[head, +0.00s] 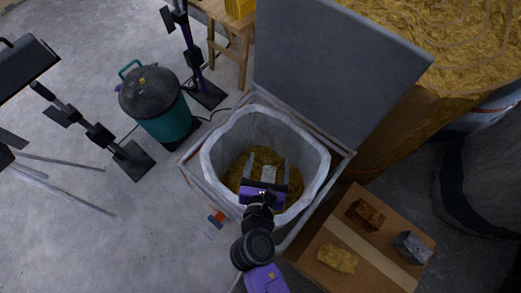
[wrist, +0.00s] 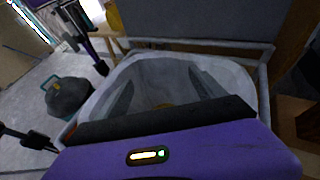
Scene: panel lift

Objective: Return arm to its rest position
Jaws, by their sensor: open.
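My gripper (head: 264,172) is open, with its two fingers apart over the inside of a white-rimmed bin in the head view. The bin (head: 219,133) is an open round liner in a square frame, with yellow-brown material (head: 236,172) at its bottom. A small pale patch shows between the fingers; I cannot tell what it is. In the wrist view my gripper (wrist: 163,85) points into the bin (wrist: 150,66), fingers spread. My arm comes in from the bottom of the head view.
A grey panel (head: 335,70) stands raised behind the bin. A teal canister (head: 170,122) stands at left near black stands. A cardboard box (head: 318,248) with three blocks is at lower right. A large yellow-brown mass (head: 450,50) fills the upper right. Floor (head: 90,230) is clear at lower left.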

